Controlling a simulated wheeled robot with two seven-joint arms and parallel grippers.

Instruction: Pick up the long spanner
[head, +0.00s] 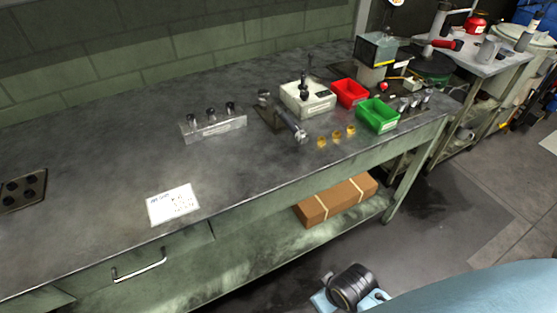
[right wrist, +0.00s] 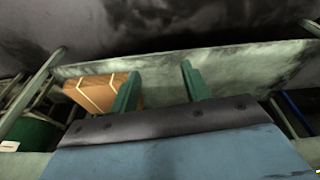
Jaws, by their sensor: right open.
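In the head view a long dark-grey metal tool (head: 288,122), which looks like the long spanner, lies slanted on the workbench, in front of a pale box. It has thick ends, but its exact shape is too small to tell. My right gripper (right wrist: 160,88) shows in the right wrist view as two green fingers set apart with nothing between them. It faces the green bench frame and lower shelf, and the spanner does not show in that view. My left gripper is in neither view.
The workbench (head: 110,170) holds a clear rack (head: 213,126), a red bin (head: 350,94), a green bin (head: 378,115), several brass pieces (head: 336,135) and a white card (head: 173,205). A brown box (head: 335,201) lies on the shelf below. The bench's middle left is clear.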

